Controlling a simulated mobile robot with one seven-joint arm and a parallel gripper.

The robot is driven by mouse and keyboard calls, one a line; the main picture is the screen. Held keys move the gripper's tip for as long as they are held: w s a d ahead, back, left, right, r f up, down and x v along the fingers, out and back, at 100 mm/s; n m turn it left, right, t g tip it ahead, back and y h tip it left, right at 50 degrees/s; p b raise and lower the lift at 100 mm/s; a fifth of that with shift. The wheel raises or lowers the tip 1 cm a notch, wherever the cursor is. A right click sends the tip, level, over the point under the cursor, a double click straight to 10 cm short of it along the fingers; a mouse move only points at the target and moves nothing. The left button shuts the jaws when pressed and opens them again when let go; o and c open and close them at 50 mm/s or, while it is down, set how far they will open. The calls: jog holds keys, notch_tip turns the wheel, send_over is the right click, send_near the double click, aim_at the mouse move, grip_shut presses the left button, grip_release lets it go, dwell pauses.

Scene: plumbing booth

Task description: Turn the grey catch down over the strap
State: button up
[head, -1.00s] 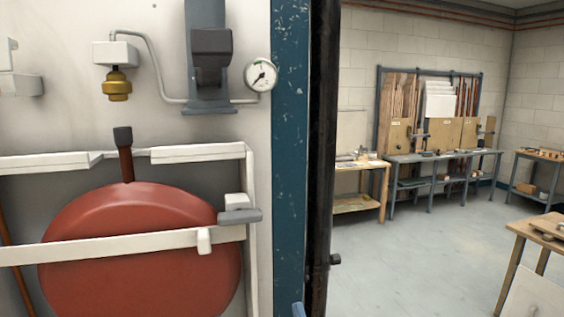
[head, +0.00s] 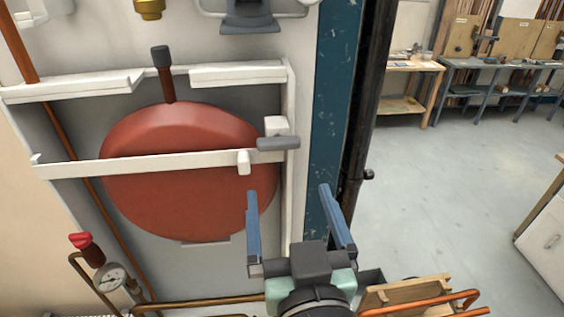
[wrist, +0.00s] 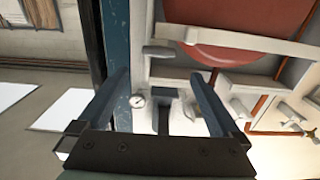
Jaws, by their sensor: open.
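The grey catch (head: 278,143) lies level at the right end of the white strap, in front of a white block (head: 275,125). The white strap (head: 140,164) runs across the round red vessel (head: 165,200) and has a small white tab (head: 243,163) near its right end. My gripper (head: 288,191) is open and empty, its blue fingers pointing up in the head view, below the catch in the picture. In the wrist view the catch (wrist: 158,51) shows just beyond the fingertips (wrist: 160,76), with the strap (wrist: 245,41) to its right. I see no contact.
A blue post (head: 333,110) and a dark pipe (head: 365,110) stand right of the vessel. Copper pipes, a red-knobbed valve (head: 85,245) and a gauge (head: 110,278) are at the lower left. A wooden piece (head: 405,290) lies right of my wrist. Open floor (head: 430,190) is at the right.

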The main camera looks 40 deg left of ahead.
aim_at(280, 148)
jog(key=p+x, duration=0.2)
jog(key=x, duration=0.8)
jog(key=shift+d+r+p, duration=0.1)
jog(key=shift+r+p, duration=0.1)
jog(key=shift+p, duration=0.15)
jog(key=shift+w+a+f, duration=0.15)
jog(key=shift+w+a, duration=0.25)
jog(key=c, duration=1.1)
